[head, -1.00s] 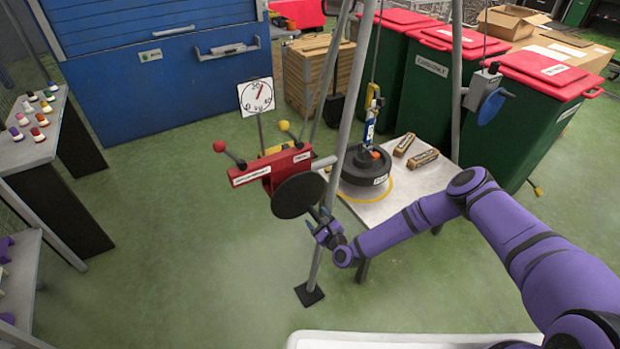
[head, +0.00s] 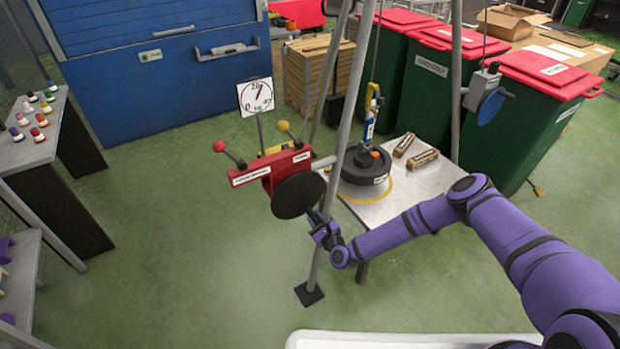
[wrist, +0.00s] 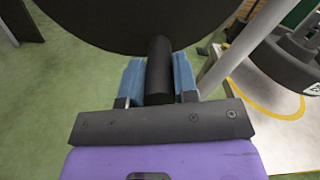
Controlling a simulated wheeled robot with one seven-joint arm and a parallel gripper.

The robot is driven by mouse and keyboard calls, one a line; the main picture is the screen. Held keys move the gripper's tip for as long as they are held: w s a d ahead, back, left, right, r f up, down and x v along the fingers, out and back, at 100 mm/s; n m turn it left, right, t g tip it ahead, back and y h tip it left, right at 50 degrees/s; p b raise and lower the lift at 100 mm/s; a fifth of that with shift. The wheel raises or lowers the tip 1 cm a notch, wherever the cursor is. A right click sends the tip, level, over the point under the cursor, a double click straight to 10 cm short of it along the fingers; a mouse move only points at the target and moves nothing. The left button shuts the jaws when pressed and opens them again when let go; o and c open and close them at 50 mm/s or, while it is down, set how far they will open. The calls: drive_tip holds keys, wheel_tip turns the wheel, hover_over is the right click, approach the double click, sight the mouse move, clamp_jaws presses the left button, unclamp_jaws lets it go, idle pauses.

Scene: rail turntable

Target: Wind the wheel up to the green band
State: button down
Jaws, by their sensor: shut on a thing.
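A dark round wheel (head: 352,174) is at the back of a pale table, below a blue, white and yellow hook piece (head: 370,120). I cannot tell whether it touches the table. A red winch (head: 270,167) on the tripod carries a black crank disc (head: 298,195). My gripper (head: 318,224) is at the disc's lower right edge. In the wrist view, its blue fingers (wrist: 158,82) are shut on the disc's black handle (wrist: 160,68). A white dial (head: 255,96) with a red needle stands behind the winch. I cannot make out a green band.
Grey tripod legs (head: 335,160) stand close beside my gripper.

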drive_tip(key=shift+s+a+f+m, duration=0.2)
drive_tip(key=shift+s+a+m, duration=0.2)
drive_tip(key=shift+a+m, duration=0.1)
drive_tip(key=shift+s+a+f+m, duration=0.15)
drive_tip(key=shift+s+a+m, duration=0.25)
drive_tip(key=shift+m, duration=0.1)
drive_tip(key=shift+s+a+m, duration=0.5)
drive_tip(key=shift+a+m, duration=0.3)
drive_tip(key=shift+m, duration=0.4)
drive_tip(key=shift+s+a+m, duration=0.25)
drive_tip(key=shift+a+m, duration=0.2)
drive_tip(key=shift+m, duration=0.15)
drive_tip(key=shift+s+a+r+m, duration=0.25)
drive_tip(key=shift+s+a+m, duration=0.25)
drive_tip(key=shift+m, duration=0.4)
drive_tip(key=shift+s+a+r+m, duration=0.25)
drive_tip(key=shift+a+m, duration=0.3)
drive_tip(key=shift+m, duration=0.35)
drive_tip(key=shift+s+a+r+m, duration=0.3)
drive_tip(key=shift+a+r+m, duration=0.15)
drive_tip(key=shift+m, duration=0.5)
drive_tip(key=shift+s+a+r+m, duration=0.25)
drive_tip(key=shift+a+r+m, duration=0.15)
drive_tip(key=shift+m, duration=0.55)
